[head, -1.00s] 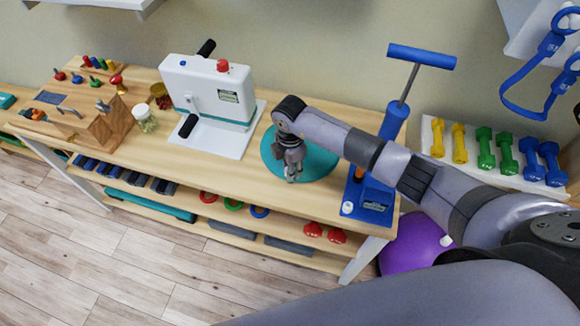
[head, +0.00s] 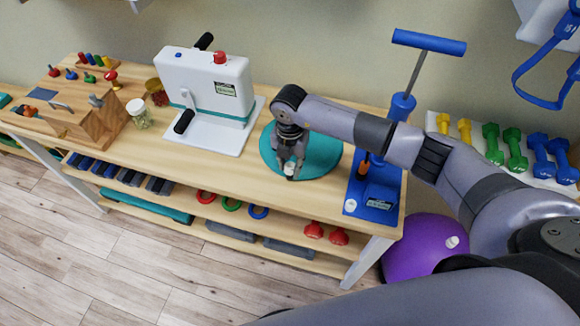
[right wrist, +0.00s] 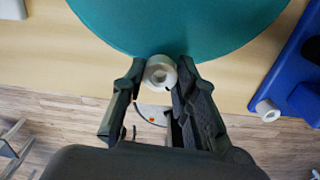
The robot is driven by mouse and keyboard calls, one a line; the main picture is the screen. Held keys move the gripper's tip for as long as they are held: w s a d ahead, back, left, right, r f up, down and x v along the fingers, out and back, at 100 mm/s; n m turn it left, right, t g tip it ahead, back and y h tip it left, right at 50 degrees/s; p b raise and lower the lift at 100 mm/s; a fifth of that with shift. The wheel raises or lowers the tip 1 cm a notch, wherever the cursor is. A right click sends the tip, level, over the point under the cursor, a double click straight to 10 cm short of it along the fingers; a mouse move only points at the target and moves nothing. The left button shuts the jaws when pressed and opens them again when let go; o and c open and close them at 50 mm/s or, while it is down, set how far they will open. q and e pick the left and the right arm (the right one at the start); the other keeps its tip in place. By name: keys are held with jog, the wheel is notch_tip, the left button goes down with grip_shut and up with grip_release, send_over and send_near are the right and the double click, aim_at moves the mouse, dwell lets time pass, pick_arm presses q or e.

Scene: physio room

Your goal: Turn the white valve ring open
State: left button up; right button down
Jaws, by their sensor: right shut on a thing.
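The white valve ring (right wrist: 160,73) sits at the front rim of the round teal cushion (right wrist: 190,22). My right gripper (right wrist: 161,66) points down at it and is shut on it, one finger on each side. In the head view my right gripper (head: 289,168) is at the near edge of the teal cushion (head: 325,158), and the ring shows only as a small pale spot between the fingertips. How far the ring is turned cannot be told. My left gripper is not in view.
A blue hand pump (head: 384,195) stands on the table just right of the cushion. A white machine with black handles (head: 207,85) stands to the left. A wooden block (head: 95,124) is further left. The table front (head: 205,172) is clear. A purple ball (head: 425,247) is on the floor.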

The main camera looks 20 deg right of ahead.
aim_at(290, 169)
jog(key=shift+n+b, duration=0.7)
jog(key=shift+n, duration=0.5)
jog(key=shift+r, duration=0.1)
jog(key=c, duration=1.5)
grip_release()
jog(key=shift+c, duration=0.2)
notch_tip(290, 169, up, 12)
